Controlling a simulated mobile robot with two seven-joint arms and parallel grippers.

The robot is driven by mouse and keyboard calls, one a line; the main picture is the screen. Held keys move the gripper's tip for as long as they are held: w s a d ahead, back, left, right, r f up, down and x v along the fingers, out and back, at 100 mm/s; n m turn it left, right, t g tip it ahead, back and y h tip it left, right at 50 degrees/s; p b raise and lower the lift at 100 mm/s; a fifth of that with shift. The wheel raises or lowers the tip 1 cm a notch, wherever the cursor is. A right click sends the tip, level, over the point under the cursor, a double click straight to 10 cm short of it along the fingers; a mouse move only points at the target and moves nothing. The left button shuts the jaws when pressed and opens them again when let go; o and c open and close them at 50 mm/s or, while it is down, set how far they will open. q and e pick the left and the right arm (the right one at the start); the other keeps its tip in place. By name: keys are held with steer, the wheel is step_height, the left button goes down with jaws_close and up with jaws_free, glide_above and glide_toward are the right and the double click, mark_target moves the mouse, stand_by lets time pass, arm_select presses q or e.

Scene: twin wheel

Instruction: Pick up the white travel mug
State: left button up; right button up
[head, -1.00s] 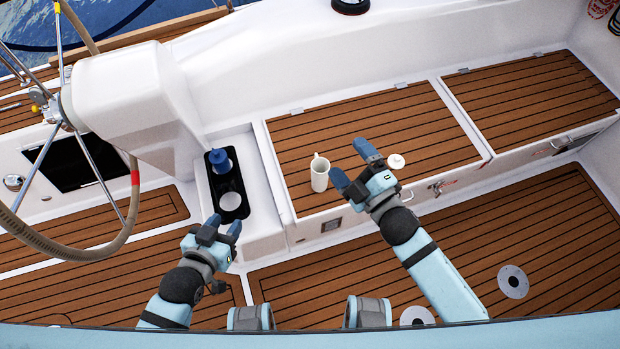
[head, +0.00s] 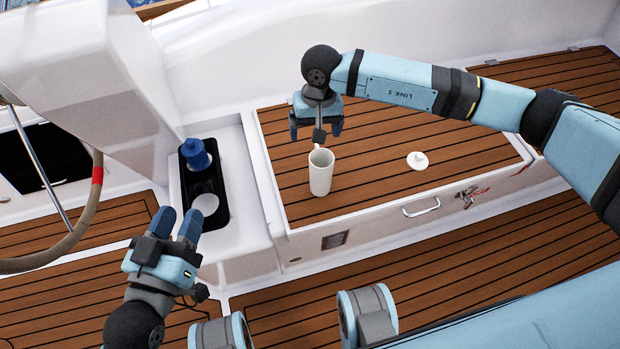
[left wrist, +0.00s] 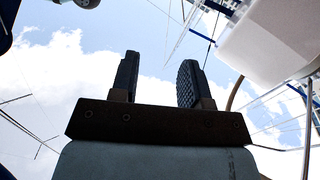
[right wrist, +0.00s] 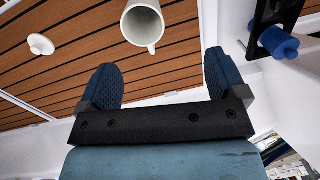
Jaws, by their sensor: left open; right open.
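The white travel mug (head: 320,174) stands upright and open-topped near the front left of the wooden-slatted seat. A round white lid (head: 418,161) lies on the seat to its right. My right gripper (head: 316,132) is open and empty, above and behind the mug in the head view. In the right wrist view the mug (right wrist: 143,24) shows at the top, beyond the open fingers (right wrist: 162,80) and apart from them, with its handle visible. My left gripper (head: 178,222) is open and empty, low at the left. The left wrist view shows its open fingers (left wrist: 157,80) against the sky.
A black cup holder (head: 190,178) left of the seat holds a blue bottle (head: 195,154) and a round white item (head: 205,204). The steering wheel (head: 70,252) is at far left. The slatted seat (head: 390,186) is clear between mug and lid.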

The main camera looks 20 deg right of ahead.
steer(key=w+d, duration=0.1)
steer(key=h+b, duration=0.1)
steer(key=b, duration=0.1)
glide_above(321, 160)
steer(key=s+a, duration=0.1)
step_height(321, 160, down, 9)
steer(key=shift+s+r, duration=0.1)
steer(key=shift+s, duration=0.05)
steer(key=f, duration=0.1)
steer(key=f+b, duration=0.1)
steer(key=f, duration=0.1)
steer(key=f+b, duration=0.1)
steer(key=f, duration=0.1)
steer(key=shift+s+d, duration=0.15)
steer(key=shift+s, duration=0.1)
arm_select(q)
steer(key=shift+s+d+r+t+h, duration=0.15)
steer(key=shift+d+r+t+h, duration=0.25)
steer(key=shift+d+r+h, duration=0.3)
arm_select(e)
steer(key=shift+r, duration=0.1)
steer(key=c, duration=1.3)
arm_select(q)
steer(key=shift+f, duration=0.1)
arm_select(e)
steer(key=shift+c, duration=0.2)
